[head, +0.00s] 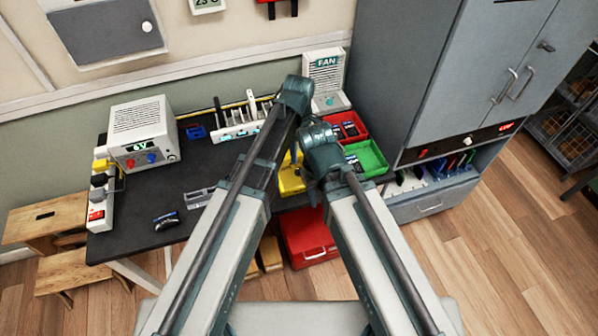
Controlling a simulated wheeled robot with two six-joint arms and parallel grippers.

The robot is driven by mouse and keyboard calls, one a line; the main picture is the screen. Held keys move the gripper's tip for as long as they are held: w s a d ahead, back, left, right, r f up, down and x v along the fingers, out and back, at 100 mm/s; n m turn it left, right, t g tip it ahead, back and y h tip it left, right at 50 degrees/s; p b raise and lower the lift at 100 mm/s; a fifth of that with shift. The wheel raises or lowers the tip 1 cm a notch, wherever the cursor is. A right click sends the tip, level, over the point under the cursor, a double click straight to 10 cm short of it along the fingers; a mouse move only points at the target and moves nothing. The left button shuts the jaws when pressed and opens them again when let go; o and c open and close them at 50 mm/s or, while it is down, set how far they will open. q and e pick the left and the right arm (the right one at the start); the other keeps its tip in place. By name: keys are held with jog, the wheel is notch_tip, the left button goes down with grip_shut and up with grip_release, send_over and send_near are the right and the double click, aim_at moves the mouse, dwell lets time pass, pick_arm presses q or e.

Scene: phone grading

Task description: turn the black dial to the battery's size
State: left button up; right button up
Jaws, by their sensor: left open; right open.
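I cannot make out the black dial for certain. A white power box (138,130) with a lit "6V" display, a red knob (130,163) and a blue knob (152,158) stands at the back left of the dark table. A small dark item with blue (166,220) lies near the table's front edge; I cannot tell whether it is the battery. My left gripper (295,156) and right gripper (313,192) are small and partly hidden by my arms near the yellow tray. Both are open, with nothing seen in them.
A power strip (98,210) lines the table's left end. A grey device (199,197) lies mid-table. A white rack (240,122) and fan box (325,75) stand behind. Yellow (290,183), red (350,125) and green (368,155) trays are at right, beside a grey cabinet (410,60).

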aim_at(299, 169)
pick_arm(q)
notch_tip(299, 169, down, 9)
jog(key=b, duration=0.8)
grip_shut()
